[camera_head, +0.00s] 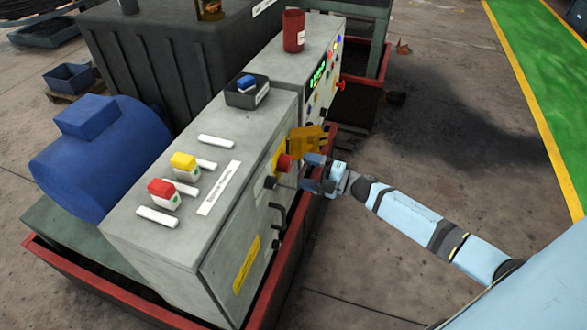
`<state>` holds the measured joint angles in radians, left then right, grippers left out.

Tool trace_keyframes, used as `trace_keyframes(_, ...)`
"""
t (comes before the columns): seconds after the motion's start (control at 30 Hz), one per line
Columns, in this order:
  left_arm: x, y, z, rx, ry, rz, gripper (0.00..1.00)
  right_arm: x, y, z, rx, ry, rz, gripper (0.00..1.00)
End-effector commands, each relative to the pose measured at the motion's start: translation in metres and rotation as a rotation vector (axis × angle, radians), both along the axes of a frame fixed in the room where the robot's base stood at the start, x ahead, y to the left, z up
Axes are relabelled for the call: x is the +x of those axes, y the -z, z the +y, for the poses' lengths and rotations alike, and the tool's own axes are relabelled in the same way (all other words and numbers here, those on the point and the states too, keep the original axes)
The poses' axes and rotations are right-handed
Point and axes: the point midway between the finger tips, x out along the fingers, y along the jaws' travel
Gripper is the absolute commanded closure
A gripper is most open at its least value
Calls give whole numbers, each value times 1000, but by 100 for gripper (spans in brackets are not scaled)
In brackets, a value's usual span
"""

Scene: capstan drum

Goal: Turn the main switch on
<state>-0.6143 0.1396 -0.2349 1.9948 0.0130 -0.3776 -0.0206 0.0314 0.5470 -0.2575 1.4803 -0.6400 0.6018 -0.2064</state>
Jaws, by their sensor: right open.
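The grey control cabinet (232,238) stands at the centre with its front facing right. A red rotary knob (284,162), which looks like the main switch, sits on the upper front face. A yellow-orange part (308,139) is just beside it; I cannot tell whether they are joined. I cannot read the knob's position. A black knob (270,182) is lower on the same face. My right gripper (310,172) is open and empty, with its fingers pointing at the front face close to the red knob. I cannot tell whether it touches. My left gripper is out of view.
A black handle (278,218) projects from the cabinet door below. The cabinet stands in a red-edged tray (120,297). A second panel (322,88) with buttons stands behind. Labelled red and yellow blocks sit on top. The concrete floor to the right is open.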

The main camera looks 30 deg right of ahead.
Motion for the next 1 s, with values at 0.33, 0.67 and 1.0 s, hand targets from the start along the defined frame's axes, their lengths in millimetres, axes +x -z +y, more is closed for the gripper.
trace_keyframes(0.33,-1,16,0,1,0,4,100,-52,6,-47,-2,1,1,19)
trace_keyframes(0.67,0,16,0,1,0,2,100,-62,5,-56,0,0,-1,19)
trace_keyframes(1.0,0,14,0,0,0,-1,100,-62,5,-56,-1,0,-1,19)
